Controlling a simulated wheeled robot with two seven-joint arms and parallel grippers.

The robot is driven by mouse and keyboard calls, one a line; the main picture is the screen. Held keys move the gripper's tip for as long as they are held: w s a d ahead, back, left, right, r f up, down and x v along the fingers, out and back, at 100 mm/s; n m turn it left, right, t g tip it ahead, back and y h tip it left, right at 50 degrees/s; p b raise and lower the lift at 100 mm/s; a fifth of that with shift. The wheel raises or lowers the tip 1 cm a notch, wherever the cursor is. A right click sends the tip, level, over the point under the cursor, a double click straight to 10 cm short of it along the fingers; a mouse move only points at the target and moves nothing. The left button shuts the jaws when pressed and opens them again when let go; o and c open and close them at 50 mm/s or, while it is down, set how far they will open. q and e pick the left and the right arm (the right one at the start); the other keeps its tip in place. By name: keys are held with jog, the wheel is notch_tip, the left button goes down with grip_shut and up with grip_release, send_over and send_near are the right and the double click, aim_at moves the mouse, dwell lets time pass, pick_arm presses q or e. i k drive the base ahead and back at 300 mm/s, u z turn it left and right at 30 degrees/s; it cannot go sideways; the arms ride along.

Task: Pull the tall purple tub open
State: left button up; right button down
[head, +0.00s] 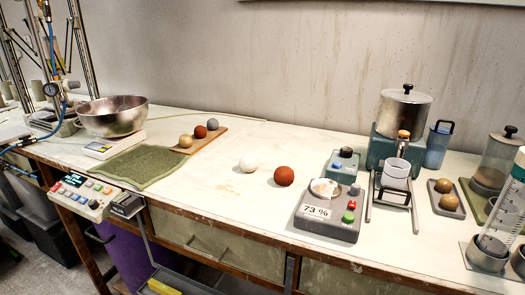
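A tall purple tub (124,254) stands under the workbench at the lower left. The bench edge and a metal bracket hide part of it, and its lower end is partly cut off by the frame or other items. I cannot tell whether it is open or shut, and I see no clear handle on it. Neither of my grippers is in view.
The workbench (225,205) spans the view, with drawers (215,238) in its front. Dark bins (45,238) stand at the left. A control box (80,194) and a grey tray (175,284) with a yellow item jut out near the tub. A steel bowl (112,117) stands above.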

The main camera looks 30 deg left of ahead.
aim_at(127, 251)
jog(key=u, duration=2.3)
jog(key=k, duration=0.65)
jog(key=u, duration=3.1)
jog(key=i, duration=0.2)
jog(key=z, duration=1.65)
jog(key=i, duration=2.4)
jog(key=z, duration=1.7)
jog(key=i, duration=1.1)
jog(key=z, duration=0.9)
jog(key=i, duration=0.45)
